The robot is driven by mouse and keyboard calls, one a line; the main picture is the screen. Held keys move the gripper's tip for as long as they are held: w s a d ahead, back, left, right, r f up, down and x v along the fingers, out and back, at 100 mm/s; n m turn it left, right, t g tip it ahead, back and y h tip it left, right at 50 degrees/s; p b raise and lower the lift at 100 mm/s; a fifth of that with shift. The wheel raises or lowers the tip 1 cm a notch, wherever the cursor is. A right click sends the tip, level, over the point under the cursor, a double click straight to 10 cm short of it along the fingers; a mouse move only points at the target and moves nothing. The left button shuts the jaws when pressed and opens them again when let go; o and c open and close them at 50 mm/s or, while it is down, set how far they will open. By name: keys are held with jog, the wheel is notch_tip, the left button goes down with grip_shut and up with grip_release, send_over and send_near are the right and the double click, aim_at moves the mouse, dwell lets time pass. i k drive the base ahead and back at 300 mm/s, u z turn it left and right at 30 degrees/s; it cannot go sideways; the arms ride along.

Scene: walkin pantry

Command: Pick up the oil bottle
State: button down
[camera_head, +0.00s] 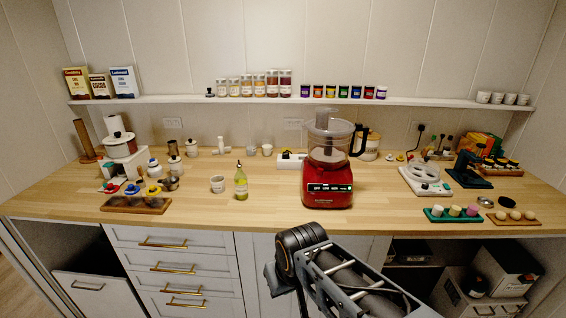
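The oil bottle (241,184) is a slim clear bottle with yellow-green liquid, a pale label and a dark, narrow top. It stands upright near the front edge of the wooden counter (265,218), left of the red food processor. Nothing covers it. Part of my arm shows at the bottom centre and right, below and in front of the counter. My gripper's fingers are not visible, so I cannot tell their state.
A wooden tray (136,206) lies further left. A shelf (200,99) with jars runs above the counter.

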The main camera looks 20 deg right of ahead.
aim_at(239, 179)
jog(key=z, duration=0.05)
jog(key=k, duration=0.2)
jog(key=u, duration=1)
jog(key=i, duration=1.4)
